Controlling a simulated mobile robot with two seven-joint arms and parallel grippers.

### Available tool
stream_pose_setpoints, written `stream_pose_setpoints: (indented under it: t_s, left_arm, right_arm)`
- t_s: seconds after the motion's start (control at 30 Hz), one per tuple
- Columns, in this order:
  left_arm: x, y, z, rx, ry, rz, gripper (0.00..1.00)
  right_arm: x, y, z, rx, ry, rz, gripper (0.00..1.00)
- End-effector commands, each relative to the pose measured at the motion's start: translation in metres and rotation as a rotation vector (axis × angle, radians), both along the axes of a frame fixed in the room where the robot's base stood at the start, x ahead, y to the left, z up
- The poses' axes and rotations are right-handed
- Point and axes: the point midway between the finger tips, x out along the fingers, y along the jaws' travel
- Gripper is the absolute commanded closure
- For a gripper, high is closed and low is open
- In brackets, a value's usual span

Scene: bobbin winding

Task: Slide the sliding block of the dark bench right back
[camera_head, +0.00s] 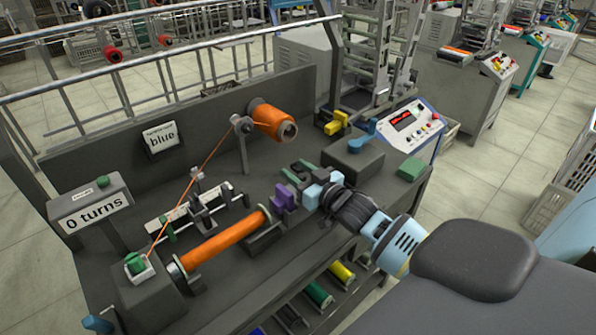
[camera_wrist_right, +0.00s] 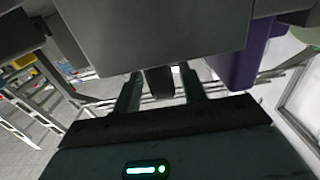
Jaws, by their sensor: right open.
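The dark bench (camera_head: 330,240) fills the middle of the head view. A long orange bobbin (camera_head: 225,240) lies along its front. A purple part (camera_head: 284,197) stands just beyond the bobbin's right end; it seems to belong to the sliding block, but I cannot tell surely. My right gripper (camera_head: 293,172) reaches in from the right close beside it, with green fingers apart. In the right wrist view the open fingers (camera_wrist_right: 161,92) point past a grey block (camera_wrist_right: 170,35), with the purple part (camera_wrist_right: 240,55) to the right. No grip on anything is visible. My left gripper is out of view.
An orange supply spool (camera_head: 273,121) stands at the back, its thread running to the front left. A sign reads "0 turns" (camera_head: 95,213), another "blue" (camera_head: 161,138). A dark box (camera_head: 353,158) and a control panel (camera_head: 409,124) stand on the right. Coloured spools (camera_head: 318,293) lie below the front.

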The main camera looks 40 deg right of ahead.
Motion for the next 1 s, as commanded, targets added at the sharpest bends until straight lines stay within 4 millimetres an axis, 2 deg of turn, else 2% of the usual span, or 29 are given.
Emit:
stream_pose_setpoints:
  t_s: [0.17,0.4,0.6,1.0]
  left_arm:
    - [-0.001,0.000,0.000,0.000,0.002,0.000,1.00]
    - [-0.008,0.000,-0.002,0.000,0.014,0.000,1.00]
    - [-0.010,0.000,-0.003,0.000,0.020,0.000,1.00]
    - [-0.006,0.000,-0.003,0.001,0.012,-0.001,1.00]
  right_arm:
    - [-0.017,-0.001,-0.002,0.001,0.003,0.000,0.58]
    - [-0.051,-0.005,-0.001,0.000,0.003,-0.001,0.58]
    - [-0.071,-0.007,-0.001,0.000,0.003,-0.002,0.58]
    - [-0.076,-0.007,0.000,0.000,0.001,-0.002,0.58]
